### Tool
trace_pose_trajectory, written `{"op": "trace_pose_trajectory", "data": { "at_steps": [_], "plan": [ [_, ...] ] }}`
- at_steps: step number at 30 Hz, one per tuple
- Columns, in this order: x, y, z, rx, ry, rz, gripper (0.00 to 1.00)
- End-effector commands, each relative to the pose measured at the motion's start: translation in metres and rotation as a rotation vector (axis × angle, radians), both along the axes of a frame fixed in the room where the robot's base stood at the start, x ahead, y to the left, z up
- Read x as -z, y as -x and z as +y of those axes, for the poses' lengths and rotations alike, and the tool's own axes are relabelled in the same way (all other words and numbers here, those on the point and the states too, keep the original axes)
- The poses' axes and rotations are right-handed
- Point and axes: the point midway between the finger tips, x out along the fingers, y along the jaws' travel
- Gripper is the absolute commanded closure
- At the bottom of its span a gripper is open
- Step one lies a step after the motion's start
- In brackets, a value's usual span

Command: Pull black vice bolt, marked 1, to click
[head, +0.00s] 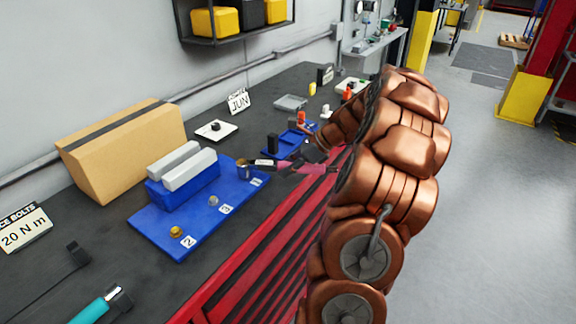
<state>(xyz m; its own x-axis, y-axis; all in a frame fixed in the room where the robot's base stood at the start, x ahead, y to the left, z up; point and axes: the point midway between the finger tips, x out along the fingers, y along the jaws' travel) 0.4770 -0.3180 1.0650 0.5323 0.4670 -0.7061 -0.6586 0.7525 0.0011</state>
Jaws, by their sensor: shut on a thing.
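A blue vice base (160,228) lies on the dark bench with bolts marked 2, 3 and 1 along its front edge. The number 1 tag (257,183) is at its right end. The dark bolt spot (243,172) is beside that tag. A pink and black wrench (283,165) with a pale panel reaches left to this bolt; its head appears to be over the bolt, covering most of it. My gripper (306,161) is shut on the wrench's handle, whose pink end sticks out to the right. Exact seating of the head is too small to tell.
A gold bolt (176,232) and a silver bolt (213,201) stand near tags 2 and 3. A cardboard box (125,150) is behind the vice. A turquoise tool (97,307) lies front left. Red drawers (262,268) form the bench front; open floor lies right.

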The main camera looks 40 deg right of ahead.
Motion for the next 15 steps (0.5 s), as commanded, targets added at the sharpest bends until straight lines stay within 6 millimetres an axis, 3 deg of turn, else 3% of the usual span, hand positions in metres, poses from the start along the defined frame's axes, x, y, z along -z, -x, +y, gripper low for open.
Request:
{"op": "trace_pose_trajectory", "data": {
  "at_steps": [15],
  "plan": [
    [-0.002,0.008,0.012,0.107,-0.001,-0.001,1.00]
  ]
}}
